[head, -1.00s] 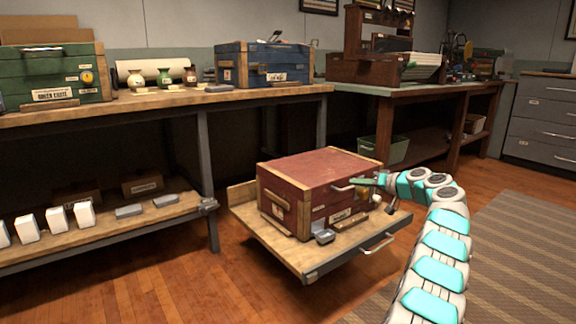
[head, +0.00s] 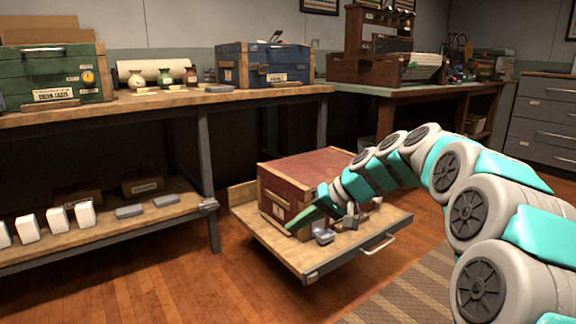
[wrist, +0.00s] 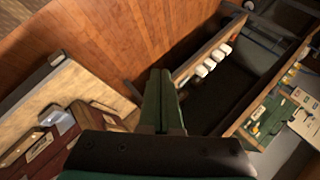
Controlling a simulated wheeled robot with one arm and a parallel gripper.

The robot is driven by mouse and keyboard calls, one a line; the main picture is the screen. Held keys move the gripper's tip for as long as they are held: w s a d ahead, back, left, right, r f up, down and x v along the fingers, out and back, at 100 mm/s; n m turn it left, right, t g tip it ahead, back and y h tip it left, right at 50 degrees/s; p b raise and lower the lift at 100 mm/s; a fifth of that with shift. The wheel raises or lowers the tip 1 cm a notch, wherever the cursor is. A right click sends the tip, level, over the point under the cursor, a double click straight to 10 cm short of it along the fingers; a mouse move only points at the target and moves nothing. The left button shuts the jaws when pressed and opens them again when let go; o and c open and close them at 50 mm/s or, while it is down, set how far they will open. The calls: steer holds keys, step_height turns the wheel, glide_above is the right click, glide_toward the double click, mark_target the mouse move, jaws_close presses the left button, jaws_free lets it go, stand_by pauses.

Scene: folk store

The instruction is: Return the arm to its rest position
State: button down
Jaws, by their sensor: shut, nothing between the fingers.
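My arm reaches in from the right in the head view. My gripper (head: 303,221) is in front of the red crate (head: 305,170), pointing down and to the left. In the wrist view the fingers of my gripper (wrist: 160,100) lie together with nothing between them. The red crate stands on a pulled-out wooden tray (head: 280,250) and shows at the lower left of the wrist view (wrist: 100,118). My arm hides part of the crate's front and right side. I cannot tell whether the gripper touches the crate.
A small grey metal piece (head: 323,236) lies on the tray before the crate. The workbench (head: 150,104) behind carries a green crate (head: 52,75) and a blue crate (head: 265,64). A lower shelf (head: 100,235) holds white containers. The wooden floor at front left is clear.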

steer(key=s+d+f+g+h, duration=0.1)
steer(key=s+f+h, duration=0.15)
steer(key=s, duration=0.65)
steer(key=s+d+f+g+h, duration=0.1)
steer(key=s+f, duration=0.2)
steer(key=s, duration=0.7)
steer(key=s+d+f+g+h, duration=0.1)
steer(key=s+d+f+h, duration=0.2)
steer(key=s, duration=0.5)
steer(key=s+d+f+m+h, duration=0.1)
steer(key=s+d+f, duration=0.1)
steer(key=s+d, duration=0.35)
steer(key=s+d+f+g+h, duration=0.1)
steer(key=s+d+f+h, duration=0.15)
steer(key=s, duration=0.65)
step_height(320, 180, up, 14)
steer(key=y+p, duration=0.1)
steer(key=p, duration=1.4)
steer(key=shift+r, duration=0.15)
steer(key=shift+a, duration=0.1)
